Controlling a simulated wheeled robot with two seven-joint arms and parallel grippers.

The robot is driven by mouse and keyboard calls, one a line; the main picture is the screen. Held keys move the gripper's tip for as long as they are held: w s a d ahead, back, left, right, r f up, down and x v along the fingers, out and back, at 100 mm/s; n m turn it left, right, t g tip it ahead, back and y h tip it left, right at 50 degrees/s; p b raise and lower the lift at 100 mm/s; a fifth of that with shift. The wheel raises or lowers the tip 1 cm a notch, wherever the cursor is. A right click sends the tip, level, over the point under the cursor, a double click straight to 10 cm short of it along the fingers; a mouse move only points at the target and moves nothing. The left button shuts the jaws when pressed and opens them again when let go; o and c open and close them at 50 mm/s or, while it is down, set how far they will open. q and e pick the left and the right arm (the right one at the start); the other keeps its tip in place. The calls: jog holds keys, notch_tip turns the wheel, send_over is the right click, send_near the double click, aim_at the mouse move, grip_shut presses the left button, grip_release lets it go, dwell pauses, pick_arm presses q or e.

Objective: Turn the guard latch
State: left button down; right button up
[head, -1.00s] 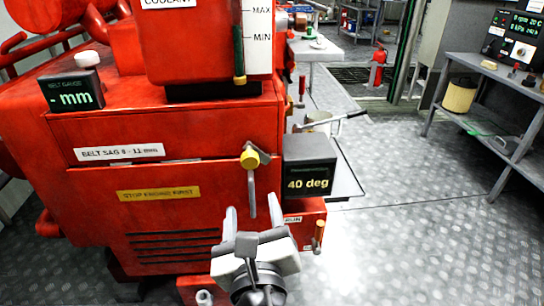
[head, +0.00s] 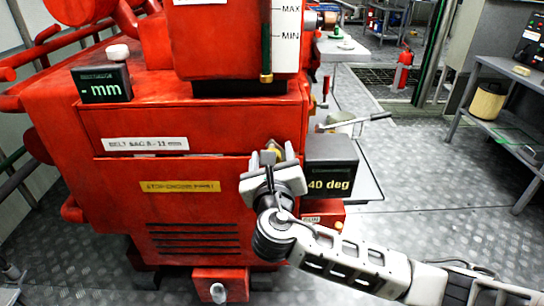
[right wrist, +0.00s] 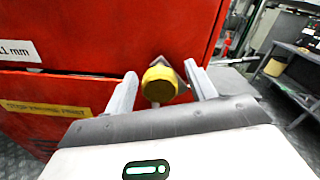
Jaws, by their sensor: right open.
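The guard latch has a yellow round hub, which shows in the right wrist view (right wrist: 160,84) on the red engine guard, with a bit of grey lever just below it. My right gripper (head: 272,154) is open in front of the latch. In the right wrist view its fingers (right wrist: 160,72) stand on either side of the yellow hub, with a gap to each side. In the head view the gripper hides most of the latch and its lever. A dark box (head: 331,164) to the right of the latch reads "40 deg". My left gripper is not in view.
The red engine body (head: 110,165) fills the left, with a belt gauge box (head: 102,84) on top. A grey lever handle (head: 355,121) sticks out behind the dark box. A grey bench (head: 500,130) stands at right. The metal floor between is clear.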

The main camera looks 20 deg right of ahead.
jog(key=c, duration=1)
jog(key=shift+o, duration=0.2)
jog(key=m+p, duration=0.1)
jog(key=m, duration=0.1)
jog(key=shift+m, duration=1.2)
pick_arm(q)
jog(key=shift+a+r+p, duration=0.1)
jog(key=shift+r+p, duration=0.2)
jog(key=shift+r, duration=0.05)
pick_arm(e)
jog(key=shift+m, duration=2.2)
